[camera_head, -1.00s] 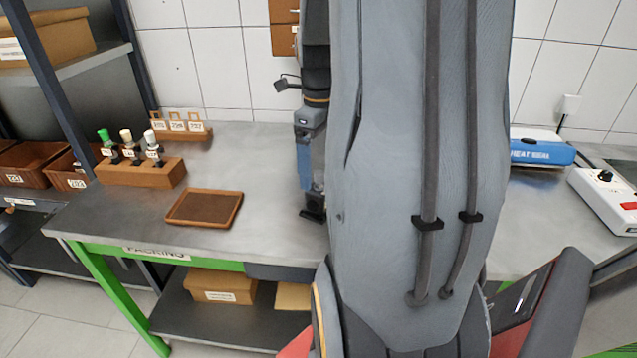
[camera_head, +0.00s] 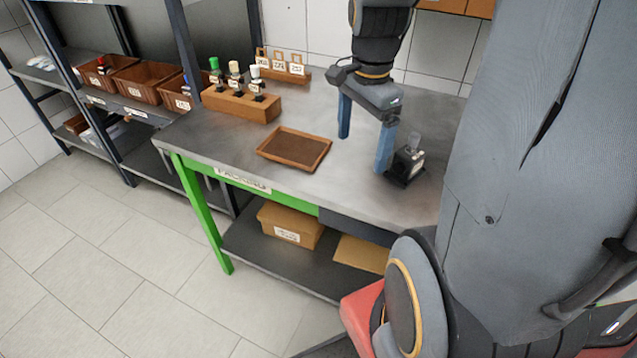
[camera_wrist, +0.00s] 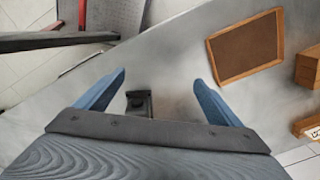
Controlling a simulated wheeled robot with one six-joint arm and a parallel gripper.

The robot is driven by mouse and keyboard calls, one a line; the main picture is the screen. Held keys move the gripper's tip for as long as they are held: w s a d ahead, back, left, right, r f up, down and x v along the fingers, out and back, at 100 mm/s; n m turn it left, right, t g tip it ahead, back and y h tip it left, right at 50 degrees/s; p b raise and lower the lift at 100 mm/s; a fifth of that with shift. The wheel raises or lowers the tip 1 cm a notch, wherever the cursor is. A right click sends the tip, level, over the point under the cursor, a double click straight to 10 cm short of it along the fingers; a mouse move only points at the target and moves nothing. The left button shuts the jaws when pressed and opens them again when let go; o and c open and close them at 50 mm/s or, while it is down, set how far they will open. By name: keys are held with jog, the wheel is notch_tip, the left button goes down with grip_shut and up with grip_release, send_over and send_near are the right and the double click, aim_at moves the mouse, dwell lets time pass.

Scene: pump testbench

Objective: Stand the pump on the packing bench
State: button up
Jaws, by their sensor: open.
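The pump (camera_head: 405,165), a small black body with a clear top and a pale label, stands upright on the packing bench (camera_head: 225,143), near its front edge. My gripper (camera_head: 364,148) is above the bench with its two blue fingers wide apart and nothing held between them. The right finger in the head view is close beside the pump; whether they touch I cannot tell. In the wrist view the pump (camera_wrist: 138,103) shows below my gripper (camera_wrist: 159,78), closer to the left finger, its lower part hidden by the gripper body.
An empty brown tray (camera_head: 318,158) lies on the bench left of my gripper. A wooden block (camera_head: 240,104) with several capped bottles and a rack of tags (camera_head: 283,73) stand behind it. Shelving with brown bins (camera_head: 138,82) is at the left. Bench top between tray and pump is clear.

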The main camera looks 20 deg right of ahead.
jog(key=s+a+f+n, duration=0.2)
jog(key=a+n, duration=0.4)
jog(key=n, duration=0.2)
jog(key=s+a+f+n, duration=0.2)
jog(key=a+n, duration=0.4)
jog(key=n, duration=0.2)
jog(key=shift+f+n, duration=0.15)
jog(key=shift+n, duration=0.25)
